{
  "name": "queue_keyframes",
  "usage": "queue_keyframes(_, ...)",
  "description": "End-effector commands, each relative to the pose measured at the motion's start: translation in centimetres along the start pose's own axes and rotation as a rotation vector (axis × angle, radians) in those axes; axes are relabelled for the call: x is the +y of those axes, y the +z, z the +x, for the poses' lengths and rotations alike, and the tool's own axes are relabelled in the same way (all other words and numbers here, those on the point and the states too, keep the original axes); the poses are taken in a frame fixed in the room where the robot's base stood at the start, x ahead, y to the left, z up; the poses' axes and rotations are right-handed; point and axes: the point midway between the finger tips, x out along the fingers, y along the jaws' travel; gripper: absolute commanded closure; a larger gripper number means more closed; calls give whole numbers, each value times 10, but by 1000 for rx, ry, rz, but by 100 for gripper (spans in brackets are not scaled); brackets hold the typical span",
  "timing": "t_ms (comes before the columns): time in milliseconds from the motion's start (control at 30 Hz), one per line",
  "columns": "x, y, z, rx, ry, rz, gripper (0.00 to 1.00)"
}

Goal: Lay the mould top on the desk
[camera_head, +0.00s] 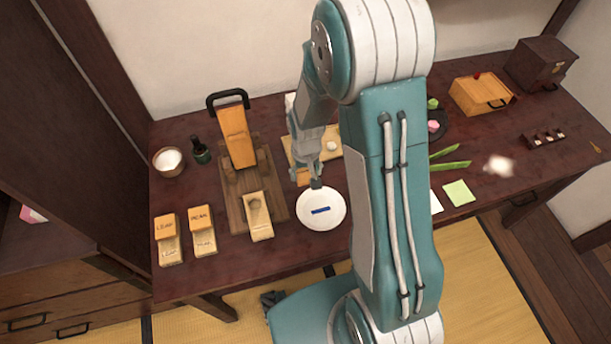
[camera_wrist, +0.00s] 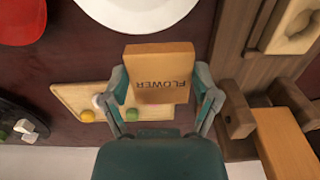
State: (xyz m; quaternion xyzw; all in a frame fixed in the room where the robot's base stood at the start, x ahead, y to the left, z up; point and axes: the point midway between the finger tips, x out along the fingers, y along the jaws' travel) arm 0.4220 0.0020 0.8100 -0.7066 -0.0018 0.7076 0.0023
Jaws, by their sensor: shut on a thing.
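The mould top (camera_wrist: 160,62) is a flat wooden block marked FLOWER. My gripper (camera_wrist: 165,92) is shut on it, with one finger at each side. In the head view the mould top (camera_head: 302,177) shows as a small orange patch beside my gripper (camera_head: 316,182), just above the white plate (camera_head: 333,222). The arm hides part of this area. The desk (camera_head: 240,262) is dark reddish wood. In the wrist view the block appears above the desk, between the plate (camera_wrist: 150,14) and a light board (camera_wrist: 70,95); its exact height is unclear.
A wooden stand (camera_head: 236,136) with a black handle and a pale mould (camera_head: 260,216) stand left of the plate. LEAF (camera_head: 166,226) and PEAK (camera_head: 202,219) moulds, a bowl (camera_head: 169,162) and a bottle (camera_head: 200,151) are further left. Bare desk shows along the front left.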

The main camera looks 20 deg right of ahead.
Motion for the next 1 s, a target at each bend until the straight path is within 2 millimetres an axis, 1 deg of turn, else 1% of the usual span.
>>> queue_keyframes(33,1,-6,9,-3,0,-1,61)
queue_keyframes(100,2,-13,18,-1,2,-1,61)
queue_keyframes(200,3,-21,26,0,2,-1,61)
queue_keyframes(367,7,-26,34,0,0,0,61)
queue_keyframes(400,8,-29,37,0,0,0,61)
queue_keyframes(533,9,-28,58,-4,-2,-1,61)
queue_keyframes(600,9,-28,65,-1,-2,-1,61)
queue_keyframes(900,6,-28,67,0,0,-1,61)
queue_keyframes(933,6,-28,67,0,0,-1,17)
queue_keyframes(967,7,-28,67,1,0,-1,3)
queue_keyframes(1000,7,-28,67,1,0,-1,0)
